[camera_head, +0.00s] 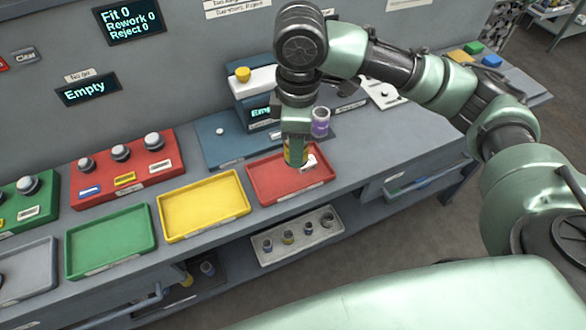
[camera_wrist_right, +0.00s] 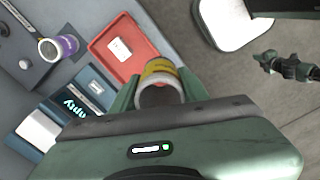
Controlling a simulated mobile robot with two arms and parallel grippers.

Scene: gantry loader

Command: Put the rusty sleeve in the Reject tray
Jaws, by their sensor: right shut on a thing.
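My right gripper (camera_head: 295,160) points down over the red tray (camera_head: 258,185), which also shows in the wrist view (camera_wrist_right: 100,43). In the head view the sleeve is mostly hidden by the fingers. In the wrist view the sleeve sits between both fingers, just beside the red tray's edge in the picture. A small white piece (camera_wrist_right: 120,48) lies in the red tray. The tray's label is too small to read. My left gripper is not in view.
A yellow tray (camera_head: 204,204) and a green tray (camera_head: 110,240) stand left of the red one. A shelf below holds a grey rack (camera_head: 298,236). The display (camera_head: 129,22) reads zero throughout.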

